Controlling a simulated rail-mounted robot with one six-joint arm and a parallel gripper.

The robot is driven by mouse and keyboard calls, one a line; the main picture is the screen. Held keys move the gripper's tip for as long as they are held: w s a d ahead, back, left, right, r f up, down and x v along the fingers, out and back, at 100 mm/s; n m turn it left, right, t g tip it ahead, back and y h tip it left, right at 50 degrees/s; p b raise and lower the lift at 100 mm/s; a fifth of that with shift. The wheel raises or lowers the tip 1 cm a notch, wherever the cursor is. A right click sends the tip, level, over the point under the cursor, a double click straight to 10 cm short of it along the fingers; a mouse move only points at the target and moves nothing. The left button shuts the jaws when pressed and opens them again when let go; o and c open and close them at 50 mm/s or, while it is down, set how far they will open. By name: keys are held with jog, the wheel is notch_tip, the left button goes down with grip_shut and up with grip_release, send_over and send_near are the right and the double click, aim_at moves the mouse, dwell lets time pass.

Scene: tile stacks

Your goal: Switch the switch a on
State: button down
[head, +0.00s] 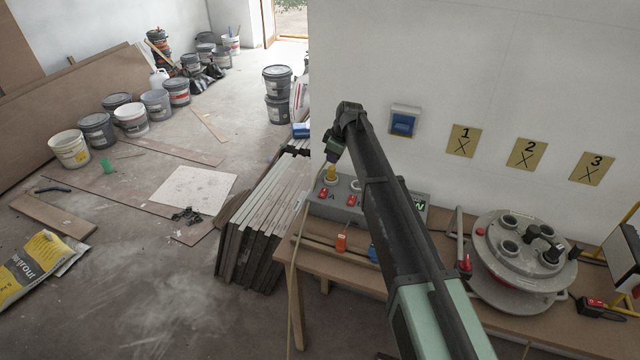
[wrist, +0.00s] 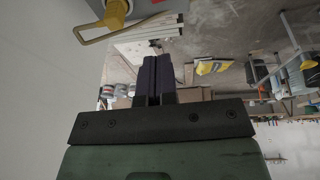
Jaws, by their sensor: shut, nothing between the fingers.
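The grey control box (head: 340,207) stands on the workbench against the wall. Red switch A (head: 323,192) is on its left part, beside a letter A. I cannot tell its on or off position at this size. A second red switch (head: 351,200) is to its right, and my arm hides part of the box further right. My gripper (head: 332,156) is above the left end of the box, near a yellow fitting (head: 331,173), apart from switch A. In the wrist view my gripper (wrist: 158,80) has its dark fingers together and empty; the yellow fitting (wrist: 115,14) shows at the top.
A blue wall switch (head: 403,123) and number plates (head: 464,140) are on the wall. An orange bottle (head: 341,241) stands before the box. A round grey machine (head: 520,290) fills the bench's right side. Stacked panels (head: 260,220) lean left of the bench.

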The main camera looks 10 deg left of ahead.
aim_at(324, 189)
jog(key=shift+f, duration=0.15)
jog(key=b+x, duration=0.9)
jog(key=d+b+x, duration=0.1)
jog(key=b+x, duration=0.3)
jog(key=shift+w+f+b, duration=0.2)
jog(key=shift+f+b, duration=0.15)
jog(key=shift+f, duration=0.2)
jog(key=shift+r, duration=0.15)
jog(key=shift+s, duration=0.1)
